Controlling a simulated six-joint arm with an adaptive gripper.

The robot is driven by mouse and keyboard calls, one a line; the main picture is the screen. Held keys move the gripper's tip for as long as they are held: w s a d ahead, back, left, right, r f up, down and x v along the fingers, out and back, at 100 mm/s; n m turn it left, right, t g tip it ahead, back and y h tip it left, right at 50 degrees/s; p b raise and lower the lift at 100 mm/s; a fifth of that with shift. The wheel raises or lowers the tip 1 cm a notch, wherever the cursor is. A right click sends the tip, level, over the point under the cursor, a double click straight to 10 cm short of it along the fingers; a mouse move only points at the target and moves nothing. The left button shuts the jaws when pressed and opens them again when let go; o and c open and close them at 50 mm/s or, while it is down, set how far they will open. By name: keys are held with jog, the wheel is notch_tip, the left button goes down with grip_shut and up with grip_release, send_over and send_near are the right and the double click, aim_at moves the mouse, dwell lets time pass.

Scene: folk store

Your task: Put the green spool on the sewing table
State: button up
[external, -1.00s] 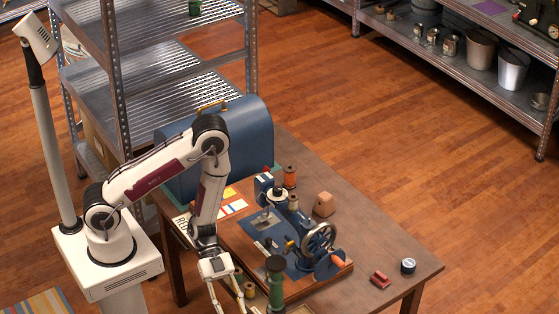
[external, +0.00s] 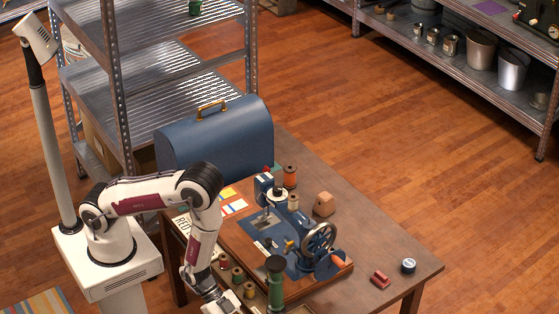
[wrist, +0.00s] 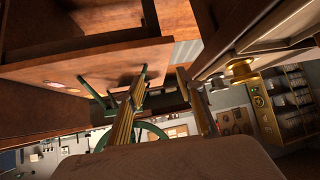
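A tall dark green spool-like piece (external: 276,284) stands at the front of the table, its lower end cut off by the frame; I cannot tell if it is the green spool. Several small spools (external: 238,275) sit left of the sewing machine (external: 290,240), one perhaps greenish. The wooden sewing table (external: 375,235) carries the machine. My gripper's wrist is left of the small spools at the bottom edge, its fingertips outside the external view. In the wrist view, my gripper (wrist: 162,80) has its two fingers apart, with no held object visible between them.
A blue domed case (external: 215,150) stands at the table's back left. The table's right side has bare room.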

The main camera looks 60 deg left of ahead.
jog(key=n+t, duration=0.1)
jog(key=n+t+y, duration=1)
jog(key=n+y, duration=0.4)
jog(key=n, duration=0.5)
send_near(239, 270)
jog(key=w, duration=0.1)
jog(key=shift+w+a+f, duration=0.15)
jog(key=shift+a+f, duration=0.1)
jog(key=shift+f, duration=0.05)
jog(key=shift+w, duration=0.1)
jog(key=shift+x, duration=1.25)
jog(key=shift+f, duration=0.1)
